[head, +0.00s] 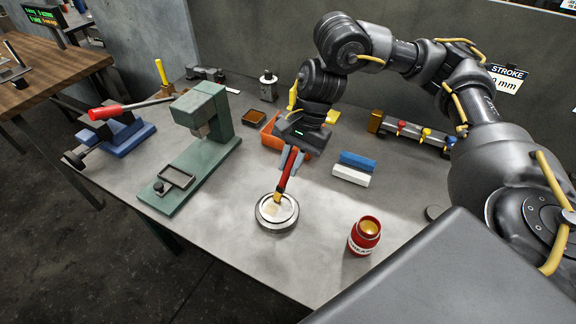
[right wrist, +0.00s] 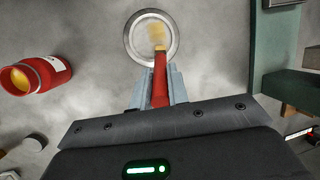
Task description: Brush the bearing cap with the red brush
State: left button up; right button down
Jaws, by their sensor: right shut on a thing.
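The red brush (head: 287,172) has a red handle and pale bristles. My right gripper (head: 292,158) is shut on its handle, and the bristles point down at the bearing cap (head: 289,222). The cap is a round metal disc with a raised rim, lying flat on the bench. In the right wrist view the brush (right wrist: 160,78) reaches from between the fingers (right wrist: 158,88) over the cap (right wrist: 131,46). The bristle tip overlaps the cap's face; whether it touches is hard to tell. My left gripper is not in view.
A red jar (head: 365,236) with yellowish contents stands open to the right of the cap. A green press (head: 205,150) stands to the left. Blue and white blocks (head: 352,170) lie behind on the right. The bench (head: 235,250) is bare around the cap.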

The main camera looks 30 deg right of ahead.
jog(key=shift+s+a+f, duration=0.1)
jog(key=shift+s+a, duration=0.25)
jog(key=shift+s, duration=0.3)
jog(key=shift+s+a, duration=0.35)
jog(key=shift+s, duration=0.35)
jog(key=shift+s+a+f, duration=0.1)
jog(key=shift+s+a, duration=0.25)
jog(key=shift+s, duration=0.3)
jog(key=shift+r+b, duration=0.15)
jog(key=shift+b, duration=0.25)
jog(key=shift+d, duration=0.1)
